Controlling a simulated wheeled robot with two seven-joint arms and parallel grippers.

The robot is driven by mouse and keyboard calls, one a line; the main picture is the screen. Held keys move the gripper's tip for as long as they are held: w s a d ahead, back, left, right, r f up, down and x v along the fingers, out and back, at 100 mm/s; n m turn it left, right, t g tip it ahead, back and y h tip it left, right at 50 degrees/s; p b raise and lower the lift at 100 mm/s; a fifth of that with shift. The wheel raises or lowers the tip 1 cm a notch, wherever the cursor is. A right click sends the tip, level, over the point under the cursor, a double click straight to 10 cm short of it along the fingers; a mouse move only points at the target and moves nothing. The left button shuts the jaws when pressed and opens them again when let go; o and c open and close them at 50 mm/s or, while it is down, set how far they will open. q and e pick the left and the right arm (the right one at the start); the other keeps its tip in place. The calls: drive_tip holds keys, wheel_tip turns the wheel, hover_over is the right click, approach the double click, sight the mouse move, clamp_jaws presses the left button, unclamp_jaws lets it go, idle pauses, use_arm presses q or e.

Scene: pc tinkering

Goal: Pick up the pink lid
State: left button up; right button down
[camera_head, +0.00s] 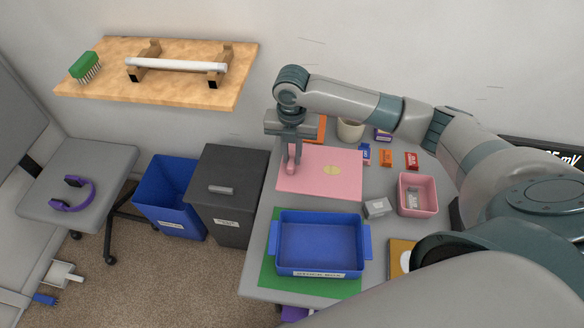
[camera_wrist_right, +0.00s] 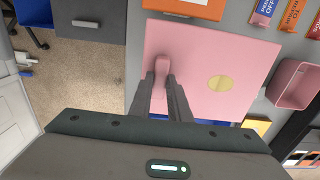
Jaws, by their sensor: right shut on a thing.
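The pink lid (camera_head: 318,176) is a flat pink panel with a yellow round mark and a pink handle near its left side. It is over the back left of the grey table in the head view, and I cannot tell whether it touches the table. My right gripper (camera_head: 292,150) comes down from above and is shut on the lid's handle. In the right wrist view the lid (camera_wrist_right: 210,50) spreads out beyond the fingers (camera_wrist_right: 163,80), which sit on both sides of the handle. My left gripper is not in view.
A blue tray (camera_head: 318,246) stands on a green mat (camera_head: 270,280) at the table's front. A pink open box (camera_head: 418,194), a grey small box (camera_head: 376,207) and several small coloured boxes are to the right. A dark lidded bin (camera_head: 226,192) and a blue bin (camera_head: 166,190) stand left of the table.

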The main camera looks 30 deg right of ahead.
wheel_tip(320, 180, up, 8)
drive_tip(key=b, duration=0.1)
drive_tip(key=shift+r, duration=0.2)
idle(0.6)
